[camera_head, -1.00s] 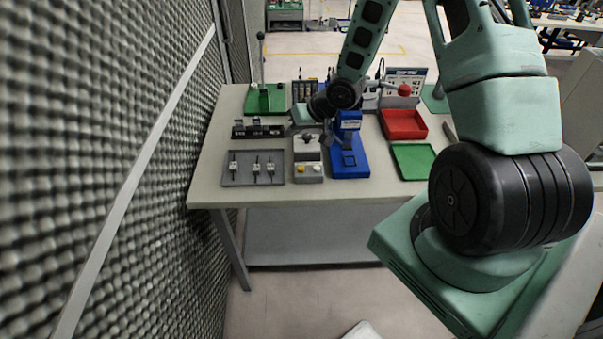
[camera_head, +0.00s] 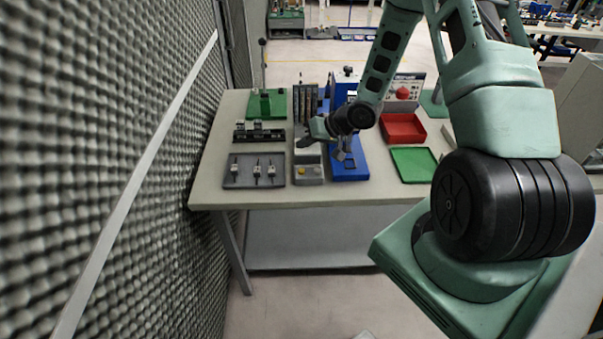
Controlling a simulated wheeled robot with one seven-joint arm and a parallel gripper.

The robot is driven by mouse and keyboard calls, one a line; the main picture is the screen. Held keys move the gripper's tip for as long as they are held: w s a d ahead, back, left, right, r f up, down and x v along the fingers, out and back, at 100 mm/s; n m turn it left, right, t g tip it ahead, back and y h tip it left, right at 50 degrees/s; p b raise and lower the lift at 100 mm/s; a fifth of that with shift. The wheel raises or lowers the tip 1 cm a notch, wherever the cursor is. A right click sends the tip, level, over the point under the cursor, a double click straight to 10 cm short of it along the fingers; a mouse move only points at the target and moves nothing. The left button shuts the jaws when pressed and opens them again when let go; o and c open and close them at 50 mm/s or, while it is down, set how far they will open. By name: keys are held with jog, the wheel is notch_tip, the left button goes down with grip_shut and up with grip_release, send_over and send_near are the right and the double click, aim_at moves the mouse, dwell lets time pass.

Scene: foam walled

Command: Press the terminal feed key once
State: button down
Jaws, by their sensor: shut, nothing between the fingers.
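The small grey unit (camera_head: 309,181) that looks like the terminal stands near the front of the table. A yellow button (camera_head: 303,171) and a pale button (camera_head: 316,170) are on its front part. I cannot tell which one is the feed key. My gripper (camera_head: 302,142) is small in view, shut and empty, at the back of this unit, behind the buttons. Its fingertips are hard to make out, and I cannot tell whether it touches the unit. My wrist hides part of the unit's back.
A blue fixture (camera_head: 351,172) stands close on the right, partly behind my arm. A grey tray (camera_head: 240,181) with small parts lies left. A red bin (camera_head: 398,138) and green tray (camera_head: 411,180) are further right. A foam wall (camera_head: 110,130) borders the left.

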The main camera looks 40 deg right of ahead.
jog(key=b, duration=0.5)
send_over(305, 174)
notch_tip(305, 174, down, 5)
jog(key=shift+s+f, duration=0.1)
jog(key=shift+f+b, duration=0.4)
jog(key=shift+f, duration=0.65)
dwell(0.7)
jog(key=shift+f, duration=0.4)
jog(key=shift+f+b, duration=0.35)
jog(key=shift+f, duration=0.15)
dwell(0.6)
jog(key=shift+r, duration=0.15)
jog(key=shift+r+p, duration=0.8)
jog(key=shift+p, duration=0.2)
